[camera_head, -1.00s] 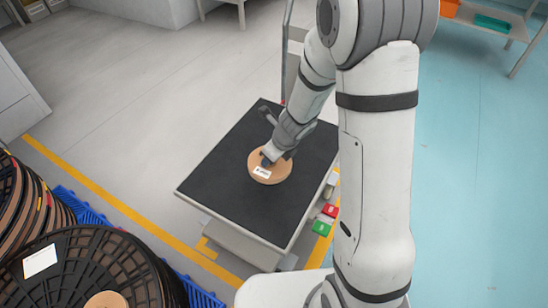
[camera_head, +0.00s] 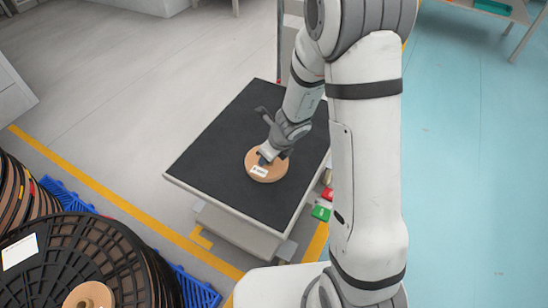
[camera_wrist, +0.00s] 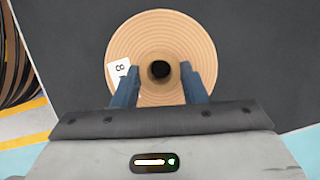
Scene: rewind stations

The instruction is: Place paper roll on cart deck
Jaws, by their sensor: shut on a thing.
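The paper roll (camera_head: 266,172) is a tan, flat round coil with a white label on its side. I cannot tell whether the roll touches the deck.
Large black cable reels (camera_head: 75,260) stand at the lower left on a blue pallet (camera_head: 195,290). A red and a green box (camera_head: 321,212) sit by the cart's right side. A yellow floor line (camera_head: 110,195) runs left of the cart. Open floor lies behind it.

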